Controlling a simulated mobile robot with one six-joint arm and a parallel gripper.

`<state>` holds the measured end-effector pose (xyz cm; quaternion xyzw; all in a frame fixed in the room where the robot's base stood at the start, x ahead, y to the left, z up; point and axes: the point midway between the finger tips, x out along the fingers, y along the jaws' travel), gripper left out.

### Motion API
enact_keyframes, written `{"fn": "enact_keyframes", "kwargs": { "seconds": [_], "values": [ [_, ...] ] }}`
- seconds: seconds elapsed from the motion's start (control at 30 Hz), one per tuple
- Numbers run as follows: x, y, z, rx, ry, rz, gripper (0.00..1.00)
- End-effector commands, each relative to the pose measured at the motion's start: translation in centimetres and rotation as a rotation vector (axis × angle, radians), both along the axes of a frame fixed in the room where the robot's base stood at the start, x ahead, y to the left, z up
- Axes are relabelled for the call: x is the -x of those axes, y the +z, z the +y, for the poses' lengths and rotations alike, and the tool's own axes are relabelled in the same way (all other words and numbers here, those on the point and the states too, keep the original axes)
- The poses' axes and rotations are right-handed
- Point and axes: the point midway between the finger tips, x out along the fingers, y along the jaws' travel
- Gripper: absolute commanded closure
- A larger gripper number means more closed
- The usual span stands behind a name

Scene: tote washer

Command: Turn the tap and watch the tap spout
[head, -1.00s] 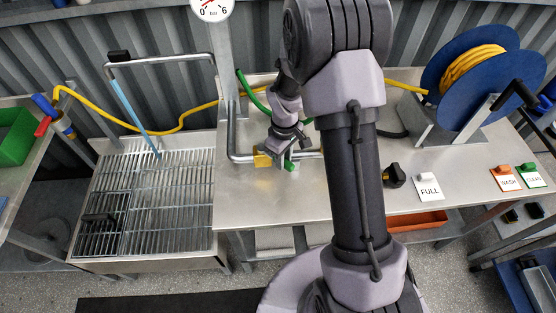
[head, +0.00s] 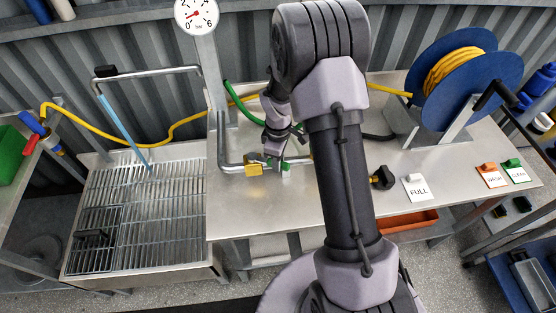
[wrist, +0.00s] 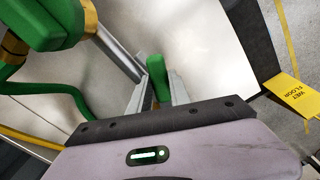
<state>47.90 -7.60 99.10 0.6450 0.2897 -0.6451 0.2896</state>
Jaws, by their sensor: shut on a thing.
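My gripper (head: 277,167) is over the steel table, at the pipe by its left end. In the wrist view its fingers (wrist: 158,92) are shut on a green tap handle (wrist: 157,72). The handle also shows small in the head view (head: 286,167). A green valve body with brass parts (wrist: 45,25) is at the upper left of the wrist view. The tap spout (head: 150,72) is a bent steel pipe above the sink grating. A blue stream (head: 122,122) runs from its black-topped end down to the grating (head: 150,215).
A pressure gauge (head: 196,14) stands on a post behind the table. A blue reel (head: 490,85) with yellow hose is at the back right. A FULL card (head: 417,188), WASH card (head: 491,176) and CLEAN card (head: 517,171) lie on the table (head: 345,215). A yellow wet-floor sign (wrist: 297,94) shows.

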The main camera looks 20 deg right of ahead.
Motion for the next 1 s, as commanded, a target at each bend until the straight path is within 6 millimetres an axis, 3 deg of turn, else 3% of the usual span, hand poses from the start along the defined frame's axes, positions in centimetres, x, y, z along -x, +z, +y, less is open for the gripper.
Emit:
{"fn": "enact_keyframes", "kwargs": {
  "seconds": [0.1,0.13,0.23,0.53,0.63,0.77,1.0],
  "values": [
    [-0.1,0.1,0.0,0.000,-0.001,-0.003,1.00],
    [-0.1,0.1,0.0,0.000,-0.001,-0.004,0.73],
    [-0.1,0.1,0.0,0.001,-0.001,-0.002,0.55],
    [0.0,0.1,0.0,0.000,-0.001,-0.001,0.55],
    [-0.1,1.2,0.0,0.000,-0.002,-0.003,0.55],
    [-0.1,4.7,0.0,0.000,-0.003,-0.005,0.55],
    [-0.1,12.7,0.0,0.000,-0.001,-0.006,0.55]
  ]
}}
